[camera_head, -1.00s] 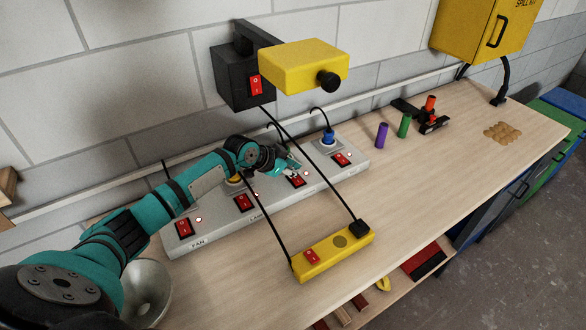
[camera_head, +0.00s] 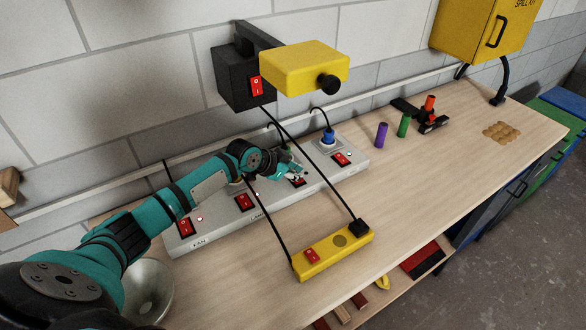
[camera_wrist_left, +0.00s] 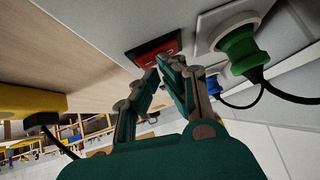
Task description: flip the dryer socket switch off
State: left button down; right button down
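A long grey socket strip (camera_head: 225,230) lies along the wall on the bench, with several red rocker switches. The labels FAN and LAMP are legible at its left end; I cannot read a DRYER label. My left gripper (camera_head: 298,175) is at the third red switch (camera_head: 298,182) from the left and partly covers it. In the left wrist view the closed fingertips (camera_wrist_left: 160,69) are right at this red switch (camera_wrist_left: 153,48), next to a green plug (camera_wrist_left: 241,50). I cannot tell whether they touch it, or which way the rocker is tipped. My right gripper is not in view.
A yellow and black wall unit (camera_head: 303,67) juts out above. A blue plug (camera_head: 328,137) sits in the right socket. Purple (camera_head: 381,135) and green cylinders (camera_head: 404,125) stand further right.

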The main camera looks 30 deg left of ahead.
pick_arm(q)
jog(key=shift+s+d+f, duration=0.1)
jog(key=shift+s+f, duration=0.05)
jog(key=v, duration=1.2)
dwell(0.4)
